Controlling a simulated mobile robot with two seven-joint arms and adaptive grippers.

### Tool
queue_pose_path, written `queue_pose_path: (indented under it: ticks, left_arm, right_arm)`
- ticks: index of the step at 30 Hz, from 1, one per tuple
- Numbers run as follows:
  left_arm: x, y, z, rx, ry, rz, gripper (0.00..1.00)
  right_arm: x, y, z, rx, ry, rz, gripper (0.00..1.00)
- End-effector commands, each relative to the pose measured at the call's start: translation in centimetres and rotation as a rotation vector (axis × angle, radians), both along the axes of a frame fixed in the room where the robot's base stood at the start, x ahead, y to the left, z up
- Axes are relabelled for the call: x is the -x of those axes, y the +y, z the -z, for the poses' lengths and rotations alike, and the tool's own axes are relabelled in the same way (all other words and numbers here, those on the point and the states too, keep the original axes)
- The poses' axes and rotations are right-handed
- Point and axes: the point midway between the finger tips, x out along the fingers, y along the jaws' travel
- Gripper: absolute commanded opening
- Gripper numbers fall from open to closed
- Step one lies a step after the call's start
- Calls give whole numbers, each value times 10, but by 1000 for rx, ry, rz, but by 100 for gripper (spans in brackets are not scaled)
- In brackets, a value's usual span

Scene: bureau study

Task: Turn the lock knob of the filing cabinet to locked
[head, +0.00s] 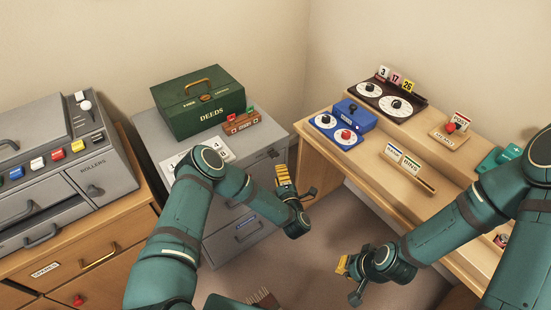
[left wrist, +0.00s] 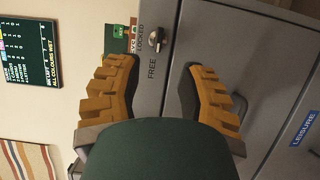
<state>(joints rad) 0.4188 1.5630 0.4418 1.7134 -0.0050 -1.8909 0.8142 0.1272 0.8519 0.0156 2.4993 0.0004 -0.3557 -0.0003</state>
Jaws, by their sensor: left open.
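The grey filing cabinet (head: 225,232) stands in the middle of the head view. In the left wrist view its front (left wrist: 215,50) is turned sideways, and the small metallic lock knob (left wrist: 157,40) sits near the top of the picture. The words LOCKED and FREE are printed beside the knob; I cannot tell which one it points to. My left gripper (head: 285,183) is in front of the cabinet, open and empty; its yellow fingers (left wrist: 160,90) are spread below the knob in the wrist view, apart from it. My right gripper (head: 348,275) hangs low over the floor; its jaw state is unclear.
A green DEEDS box (head: 198,105) and a small brown rack (head: 241,122) stand on the cabinet. A wooden unit with a grey roller machine (head: 60,155) is at left. A wooden desk (head: 350,150) with dials and signs is at right. Floor shows between them.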

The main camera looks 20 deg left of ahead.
Motion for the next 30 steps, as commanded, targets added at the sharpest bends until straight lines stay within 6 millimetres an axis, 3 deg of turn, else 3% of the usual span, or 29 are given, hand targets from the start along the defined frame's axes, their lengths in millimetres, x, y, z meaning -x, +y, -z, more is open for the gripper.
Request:
queue_pose_path:
  ticks: [6, 13, 28, 30]
  left_arm:
    - [-39, 22, -1, -2, -3, -2, 39]
    - [-68, 38, -1, 0, -2, 0, 39]
    - [-79, 44, -2, 0, -1, 1, 39]
    - [-79, 44, -2, 0, -1, 1, 14]
  right_arm:
    - [-2, 0, 9, 1, -5, 1, 0]
    - [-4, -1, 16, 2, -9, 2, 0]
    - [-4, -1, 17, 2, -10, 3, 0]
    - [-4, -1, 17, 2, -9, 3, 0]
